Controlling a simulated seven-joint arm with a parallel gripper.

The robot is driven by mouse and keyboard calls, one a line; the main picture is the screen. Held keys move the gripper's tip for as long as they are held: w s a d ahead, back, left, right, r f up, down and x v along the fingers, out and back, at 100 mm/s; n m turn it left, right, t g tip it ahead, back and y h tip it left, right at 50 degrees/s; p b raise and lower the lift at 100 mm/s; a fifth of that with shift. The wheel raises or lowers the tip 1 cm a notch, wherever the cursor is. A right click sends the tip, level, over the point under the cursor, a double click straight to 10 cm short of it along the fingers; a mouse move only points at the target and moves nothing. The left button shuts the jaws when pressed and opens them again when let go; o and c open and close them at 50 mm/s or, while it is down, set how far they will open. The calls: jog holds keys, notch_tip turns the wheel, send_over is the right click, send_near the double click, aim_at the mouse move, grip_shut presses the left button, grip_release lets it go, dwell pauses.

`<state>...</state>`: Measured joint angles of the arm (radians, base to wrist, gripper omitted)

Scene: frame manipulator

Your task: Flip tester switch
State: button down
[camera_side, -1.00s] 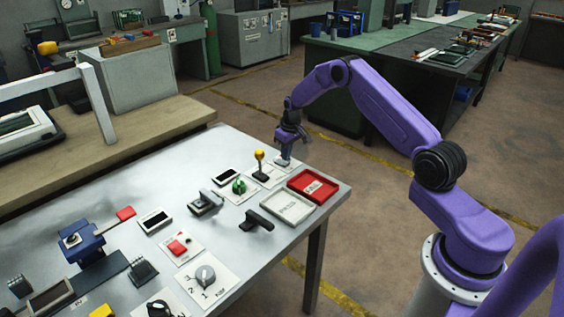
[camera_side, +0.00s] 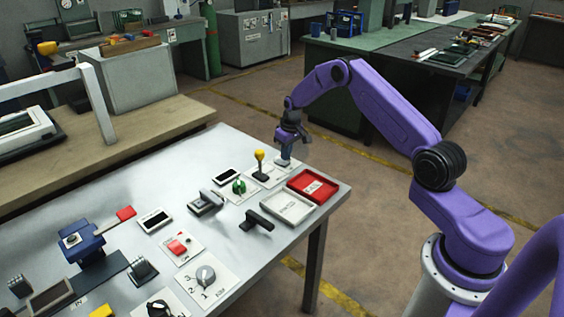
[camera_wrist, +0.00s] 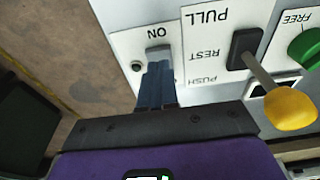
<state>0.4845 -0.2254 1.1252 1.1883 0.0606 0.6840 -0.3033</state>
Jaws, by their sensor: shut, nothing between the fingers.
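The tester switch (camera_wrist: 158,52) is a small grey part on a white plate marked "ON" in the wrist view. The plate (camera_side: 285,163) is at the far right corner of the metal table in the side view. My gripper (camera_wrist: 157,72) is shut and empty, its blue-grey fingertips right at the switch; it also shows over the plate in the side view (camera_side: 284,156). The fingers hide part of the switch, so I cannot tell its exact position or whether they touch it.
A yellow-knobbed lever (camera_wrist: 290,108) on the "PULL/REST/PUSH" plate stands close beside the fingers. A green knob (camera_wrist: 306,47) is beyond it. A red tray (camera_side: 312,186) and a white tray (camera_side: 288,207) lie nearer on the table (camera_side: 232,147). The table edge is close to the switch.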

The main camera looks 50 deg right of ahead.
aim_at(286, 163)
jog(key=shift+f, duration=0.95)
dwell(0.7)
jog(key=shift+r, duration=3.5)
